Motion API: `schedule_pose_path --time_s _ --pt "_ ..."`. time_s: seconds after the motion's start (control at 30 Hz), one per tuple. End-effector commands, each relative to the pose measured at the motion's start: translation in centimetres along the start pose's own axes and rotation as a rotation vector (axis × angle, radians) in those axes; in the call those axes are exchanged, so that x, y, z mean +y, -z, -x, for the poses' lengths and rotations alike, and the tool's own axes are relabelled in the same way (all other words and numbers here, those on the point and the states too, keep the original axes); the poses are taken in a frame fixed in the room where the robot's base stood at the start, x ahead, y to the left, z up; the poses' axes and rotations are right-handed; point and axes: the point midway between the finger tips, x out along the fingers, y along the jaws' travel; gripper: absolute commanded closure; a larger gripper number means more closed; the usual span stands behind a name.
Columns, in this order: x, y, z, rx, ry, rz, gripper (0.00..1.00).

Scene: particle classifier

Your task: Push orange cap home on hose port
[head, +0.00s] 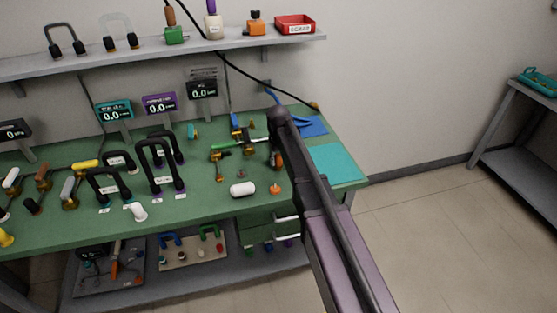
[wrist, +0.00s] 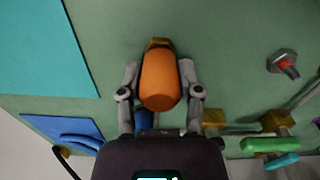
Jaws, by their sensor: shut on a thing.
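The orange cap (wrist: 160,80) is between the two fingers of my gripper (wrist: 160,85) in the wrist view, and the fingers are shut on its sides. A brass-coloured piece (wrist: 158,43), which looks like the hose port, shows just beyond the cap's far end. The cap and the brass piece look in line and close together; I cannot tell how far the cap is seated. In the head view my arm covers most of this spot, and only a bit of orange-brown (head: 278,160) shows beside it.
Green-handled valves (wrist: 265,145) and a hex fitting with a red tip (wrist: 283,63) stand to the right in the wrist view. A teal mat (wrist: 50,45) and a blue mat (wrist: 62,130) lie left. In the head view, a white cylinder (head: 242,190) lies near the bench's front edge.

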Motion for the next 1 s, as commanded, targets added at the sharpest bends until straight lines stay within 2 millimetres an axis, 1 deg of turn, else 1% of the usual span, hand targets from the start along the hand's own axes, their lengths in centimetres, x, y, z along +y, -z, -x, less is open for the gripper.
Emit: schedule_pose_path --time_s 0.47,0.5,0.57,0.6,0.63,1.0 --pt "0.0 0.0 -0.94 0.0 0.0 0.0 0.94" --pt "-0.01 -0.01 -0.88 0.0 0.0 0.0 0.48" --pt "-0.01 0.0 -0.85 0.0 0.0 0.0 0.31" --pt "0.0 0.0 -0.84 0.0 0.0 0.0 0.19" --pt "0.0 0.0 -0.84 0.0 0.0 0.0 0.14" --pt "0.0 0.0 -0.82 0.0 0.0 0.0 0.14"
